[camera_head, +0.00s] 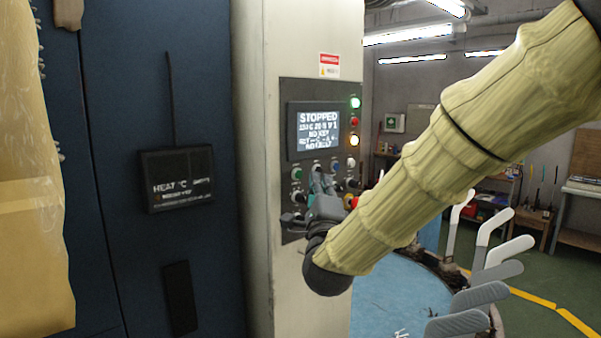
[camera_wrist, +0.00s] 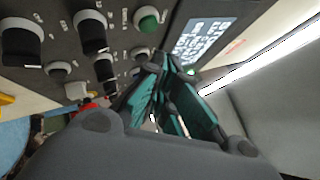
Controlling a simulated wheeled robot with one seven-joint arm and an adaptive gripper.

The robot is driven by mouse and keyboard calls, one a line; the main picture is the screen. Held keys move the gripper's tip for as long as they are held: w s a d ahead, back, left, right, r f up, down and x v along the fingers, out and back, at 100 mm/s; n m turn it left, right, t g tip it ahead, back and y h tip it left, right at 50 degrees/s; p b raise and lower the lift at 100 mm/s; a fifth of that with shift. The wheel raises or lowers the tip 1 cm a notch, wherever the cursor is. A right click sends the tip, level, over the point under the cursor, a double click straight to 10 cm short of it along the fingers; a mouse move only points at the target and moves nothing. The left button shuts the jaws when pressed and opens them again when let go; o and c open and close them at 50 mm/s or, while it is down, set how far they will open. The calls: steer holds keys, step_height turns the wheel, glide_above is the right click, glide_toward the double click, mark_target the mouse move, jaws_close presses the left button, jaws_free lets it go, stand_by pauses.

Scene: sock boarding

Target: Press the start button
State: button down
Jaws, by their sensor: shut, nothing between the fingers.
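A control panel (camera_head: 290,95) on a pale cabinet column carries a lit screen (camera_head: 318,129) that reads "STOPPED". A green button (camera_head: 297,174) sits below the screen's left side. A green button also shows in the wrist view (camera_wrist: 147,19), beside the screen (camera_wrist: 203,42). My gripper (camera_head: 317,174) is in front of the panel's lower half, just right of the green button, and hides some controls. In the wrist view its teal-lined fingers (camera_wrist: 163,62) are together and empty, with the tips near the green button. I cannot tell whether they touch the panel.
Several black knobs (camera_wrist: 90,32) and a red control (camera_head: 354,202) surround the fingers. Indicator lamps (camera_head: 355,102) line the screen's right. A heat box (camera_head: 177,178) hangs on the blue door at left.

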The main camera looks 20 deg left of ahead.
mark_target(299, 175)
steer(key=shift+w+a, duration=0.4)
steer(key=shift+a, duration=0.35)
steer(key=shift+s, duration=0.1)
steer(key=shift+a+b, duration=0.15)
steer(key=shift+b, duration=0.3)
stand_by(0.6)
steer(key=shift+w+a, duration=0.25)
steer(key=shift+w, duration=0.1)
